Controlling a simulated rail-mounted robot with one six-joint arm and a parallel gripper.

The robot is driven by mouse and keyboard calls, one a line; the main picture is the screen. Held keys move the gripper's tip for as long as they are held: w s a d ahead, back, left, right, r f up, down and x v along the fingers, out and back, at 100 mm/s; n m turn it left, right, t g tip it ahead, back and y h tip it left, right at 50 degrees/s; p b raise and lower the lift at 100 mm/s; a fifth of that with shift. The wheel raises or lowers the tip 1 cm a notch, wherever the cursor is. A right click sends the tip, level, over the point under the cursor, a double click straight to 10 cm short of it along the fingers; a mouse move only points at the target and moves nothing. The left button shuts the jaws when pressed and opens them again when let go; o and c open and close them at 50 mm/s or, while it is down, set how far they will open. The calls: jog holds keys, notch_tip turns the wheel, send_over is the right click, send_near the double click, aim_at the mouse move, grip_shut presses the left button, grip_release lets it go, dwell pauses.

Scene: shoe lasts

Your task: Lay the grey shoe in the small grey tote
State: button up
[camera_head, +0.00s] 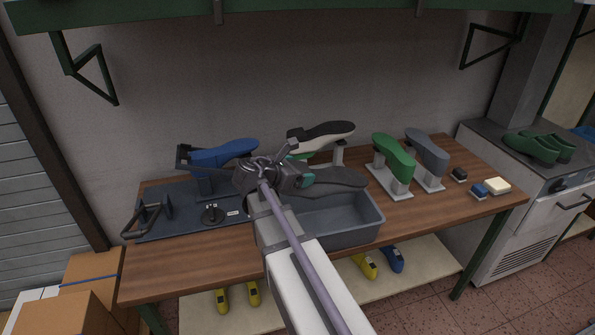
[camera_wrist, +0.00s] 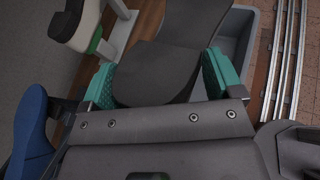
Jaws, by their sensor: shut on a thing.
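The dark grey shoe (camera_head: 338,179) is held roughly level above the small grey tote (camera_head: 372,216), its free end pointing right. My gripper (camera_head: 301,169) is shut on the shoe's left end, with teal pads on either side. In the wrist view the shoe (camera_wrist: 160,68) lies between the two teal pads of my gripper (camera_wrist: 160,84). The tote (camera_wrist: 236,22) shows partly behind the shoe there. The tote stands at the table's front edge, and my arm hides its left part. The visible part of its floor looks empty.
A blue shoe (camera_head: 224,152) on a dark fixture stands left. A black and white shoe (camera_head: 322,137) stands behind my gripper. A green shoe (camera_head: 394,157) and another grey shoe (camera_head: 428,150) stand on posts to the right. Small blocks (camera_head: 497,185) lie at the right end.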

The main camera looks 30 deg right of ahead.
notch_tip(320, 180, down, 7)
jog(key=b, duration=0.6)
jog(key=shift+b, duration=0.4)
dwell(0.5)
dwell(0.3)
jog(key=o, duration=0.9)
jog(key=p+v, duration=0.4)
jog(key=v, duration=0.6)
jog(key=shift+a, duration=0.35)
jog(key=shift+r, duration=0.15)
